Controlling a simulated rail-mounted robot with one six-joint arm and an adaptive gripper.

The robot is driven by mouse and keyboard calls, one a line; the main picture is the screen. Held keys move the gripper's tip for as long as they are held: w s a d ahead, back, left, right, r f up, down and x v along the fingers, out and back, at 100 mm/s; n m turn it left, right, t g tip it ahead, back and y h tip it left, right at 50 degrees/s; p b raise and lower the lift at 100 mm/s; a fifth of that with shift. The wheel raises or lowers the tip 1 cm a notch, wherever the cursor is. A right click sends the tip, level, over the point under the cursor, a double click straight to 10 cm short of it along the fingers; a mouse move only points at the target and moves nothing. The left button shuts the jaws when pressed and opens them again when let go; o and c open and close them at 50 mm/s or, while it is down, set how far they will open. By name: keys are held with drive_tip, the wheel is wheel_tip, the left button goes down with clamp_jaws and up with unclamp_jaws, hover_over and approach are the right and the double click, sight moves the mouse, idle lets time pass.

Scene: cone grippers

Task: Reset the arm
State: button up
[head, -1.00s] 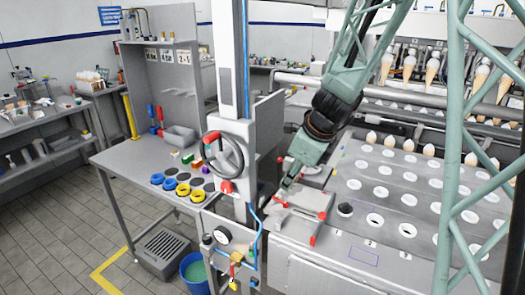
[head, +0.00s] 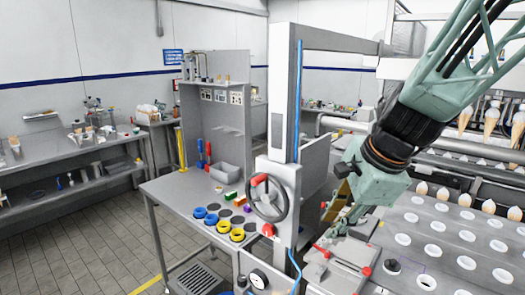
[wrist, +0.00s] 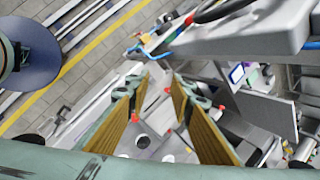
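My green arm reaches in from the upper right of the head view and ends in my gripper (head: 340,212), which hangs over the left end of the conveyor, above a small grey fixture with red knobs (head: 338,262). In the wrist view my gripper (wrist: 155,80) shows two green fingers with yellow ribbed pads, set wide apart. Nothing is held between them. Part of the gripper is hidden behind the wrist in the head view.
A grey column with a handwheel (head: 267,198) stands close left of my gripper. A side table (head: 185,190) holds blue and yellow rings. The conveyor plates (head: 440,235) have rows of holes. Ice cream cones (head: 490,120) hang at the back right. Floor is open at left.

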drive_tip(key=s+d+r+n+h, duration=0.1)
drive_tip(key=s+r+n, duration=0.3)
drive_tip(key=s+n, duration=0.4)
drive_tip(key=s+d+r+n+h, duration=0.1)
drive_tip(key=s+r+n, duration=0.3)
drive_tip(key=s, duration=1.9)
drive_tip(key=shift+s+d+n, duration=0.15)
drive_tip(key=shift+d+n, duration=0.45)
drive_tip(key=shift+n, duration=2)
drive_tip(key=shift+r, duration=0.1)
